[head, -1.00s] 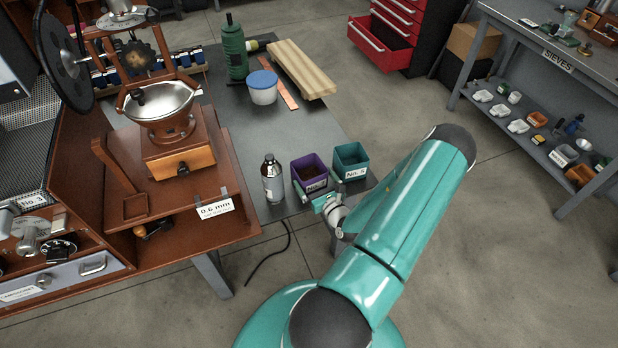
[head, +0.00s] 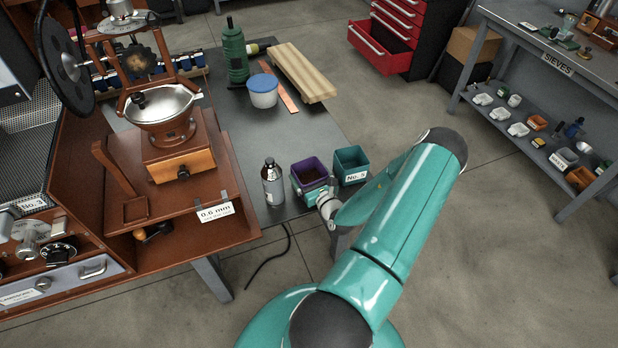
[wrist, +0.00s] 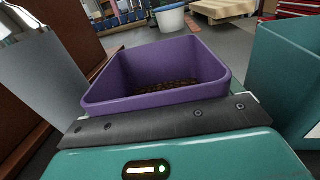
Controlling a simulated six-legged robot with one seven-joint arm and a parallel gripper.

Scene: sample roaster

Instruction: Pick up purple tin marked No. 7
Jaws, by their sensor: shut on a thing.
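The purple tin (head: 309,171) stands upright near the front corner of the grey table, between a metal bottle and a teal tin. In the wrist view the purple tin (wrist: 158,75) is open-topped with some dark brown beans inside. My gripper (head: 312,190) is shut on the purple tin at its near side. The tin's front label is hidden behind the gripper. In the wrist view the dark edge of my gripper (wrist: 165,125) lies right across the tin's near wall. I cannot tell whether the tin is clear of the table.
The teal tin marked No. 5 (head: 350,165) stands close on the right. The metal bottle (head: 272,182) stands close on the left. A wooden grinder (head: 180,150) is farther left. A white tub with a blue lid (head: 263,90) and a wooden block (head: 302,72) lie behind.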

